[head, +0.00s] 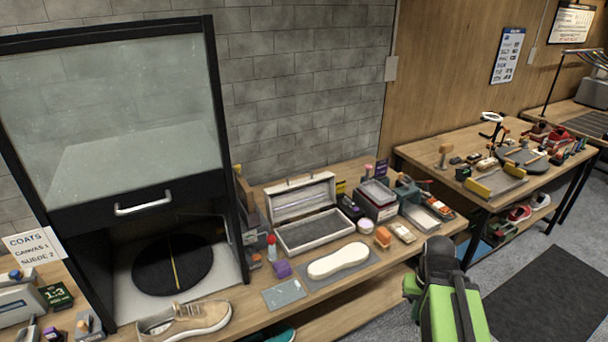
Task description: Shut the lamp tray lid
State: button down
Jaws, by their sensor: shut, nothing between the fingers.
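The lamp tray (318,246) is a pale, long box with a dark grey inside, on the wooden bench near the wall. Its lid (303,198) stands open, tilted up along the back edge, with a small handle on its top edge. The tray looks empty. My gripper (437,258), dark at the end of my green arm, is shut and empty. In the picture it is to the right of the tray and lower, near the bench's front edge, apart from the lid. My arm hides part of its fingers.
A black cabinet with a raised glass front (115,110) stands left of the tray. A white sole shape (338,260) lies on a grey mat in front. Small boxes (377,195) and a brush crowd the tray's right. A tan sneaker (185,321) lies at the front left.

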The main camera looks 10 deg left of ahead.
aim_at(286, 200)
jog(key=u, duration=0.8)
jog(key=i, duration=0.85)
jog(key=z, duration=0.05)
